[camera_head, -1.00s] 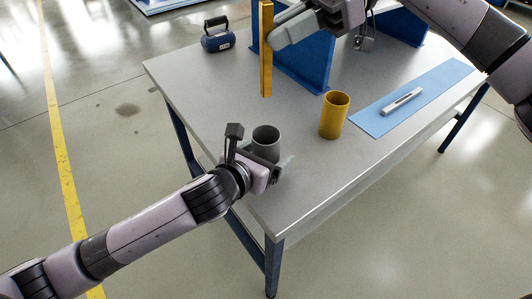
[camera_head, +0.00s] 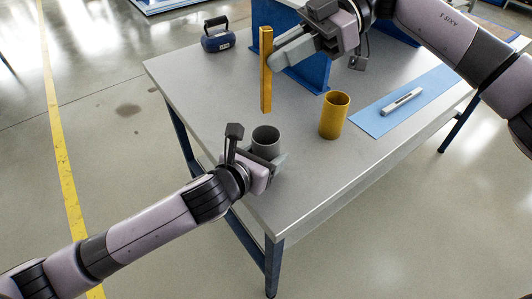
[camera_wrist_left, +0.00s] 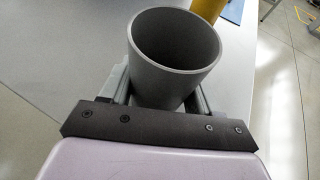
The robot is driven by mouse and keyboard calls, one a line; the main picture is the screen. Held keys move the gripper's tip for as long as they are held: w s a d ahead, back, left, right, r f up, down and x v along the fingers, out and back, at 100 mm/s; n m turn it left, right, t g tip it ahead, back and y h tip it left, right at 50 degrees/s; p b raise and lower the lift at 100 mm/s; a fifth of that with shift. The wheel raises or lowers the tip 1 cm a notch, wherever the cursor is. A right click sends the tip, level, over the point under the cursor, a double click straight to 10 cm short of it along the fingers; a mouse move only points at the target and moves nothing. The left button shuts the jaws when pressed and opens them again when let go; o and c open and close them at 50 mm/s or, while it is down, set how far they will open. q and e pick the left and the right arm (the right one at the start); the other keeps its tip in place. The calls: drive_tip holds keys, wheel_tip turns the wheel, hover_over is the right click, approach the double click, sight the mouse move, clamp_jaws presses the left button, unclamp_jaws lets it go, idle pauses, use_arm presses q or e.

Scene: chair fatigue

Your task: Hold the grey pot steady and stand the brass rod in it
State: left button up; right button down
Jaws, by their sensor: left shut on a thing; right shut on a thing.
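The grey pot (camera_head: 266,137) stands upright on the table near its front left edge, and its opening looks empty. My left gripper (camera_head: 268,160) is shut on the pot from the near side. In the left wrist view the pot (camera_wrist_left: 174,55) sits between the two fingers (camera_wrist_left: 165,95). The brass rod (camera_head: 266,75) hangs upright in the air, its lower end above and just behind the pot's rim. My right gripper (camera_head: 274,58) is shut on the rod's upper part, coming from the right.
A yellow cup (camera_head: 334,117) stands right of the pot; it also shows in the left wrist view (camera_wrist_left: 207,8). A blue mat (camera_head: 425,92) holds a silver tool (camera_head: 402,101). A blue panel (camera_head: 309,70) stands behind the rod. A dark blue weight (camera_head: 217,37) sits at the back left.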

sight(270, 108)
drive_tip(key=shift+f, duration=4.7)
drive_tip(key=c, duration=1)
unclamp_jaws()
drive_tip(key=shift+f, duration=0.1)
drive_tip(key=v, duration=1.2)
use_arm(q)
drive_tip(key=o, duration=1.2)
